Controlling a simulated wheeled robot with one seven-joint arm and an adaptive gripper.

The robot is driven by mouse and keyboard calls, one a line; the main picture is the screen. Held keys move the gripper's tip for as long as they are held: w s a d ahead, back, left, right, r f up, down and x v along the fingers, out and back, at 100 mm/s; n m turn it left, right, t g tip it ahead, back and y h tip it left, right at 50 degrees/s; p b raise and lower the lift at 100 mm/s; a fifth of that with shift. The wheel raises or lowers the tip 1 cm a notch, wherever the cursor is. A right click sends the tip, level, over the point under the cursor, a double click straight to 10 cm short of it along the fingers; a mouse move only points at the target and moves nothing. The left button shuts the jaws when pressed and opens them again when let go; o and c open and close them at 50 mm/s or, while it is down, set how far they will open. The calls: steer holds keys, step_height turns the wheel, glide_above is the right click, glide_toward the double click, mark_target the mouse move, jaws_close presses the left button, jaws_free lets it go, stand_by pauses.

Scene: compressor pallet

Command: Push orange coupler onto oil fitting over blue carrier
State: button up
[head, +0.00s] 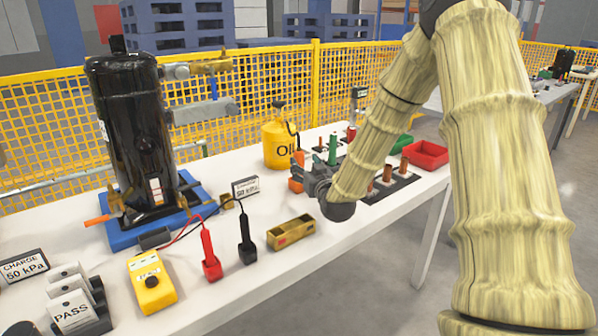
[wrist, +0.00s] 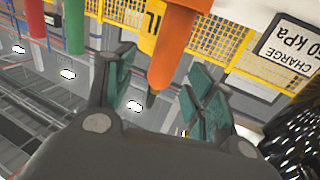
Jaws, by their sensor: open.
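The orange coupler (head: 297,160) stands by the yellow oil can (head: 280,143), partly hidden by my gripper (head: 312,182). In the wrist view the orange coupler (wrist: 178,50) tapers to a dark tip and lies between the spread green-padded fingers of my gripper (wrist: 158,92). The fingers are open, with a gap visible beside the coupler. The blue carrier (head: 122,240) lies at the left of the table under a black compressor (head: 130,130). Brass fittings (head: 212,66) stick out of the compressor's upper right side; I cannot tell which fitting is the oil one.
Red bin (head: 425,154) at far right.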

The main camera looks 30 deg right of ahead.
mark_target(301, 161)
steer(key=shift+b+x, duration=0.4)
steer(key=shift+x, duration=2.15)
steer(key=shift+a+r, duration=0.1)
steer(key=shift+a, duration=0.1)
steer(key=shift+c, duration=0.3)
jaws_close()
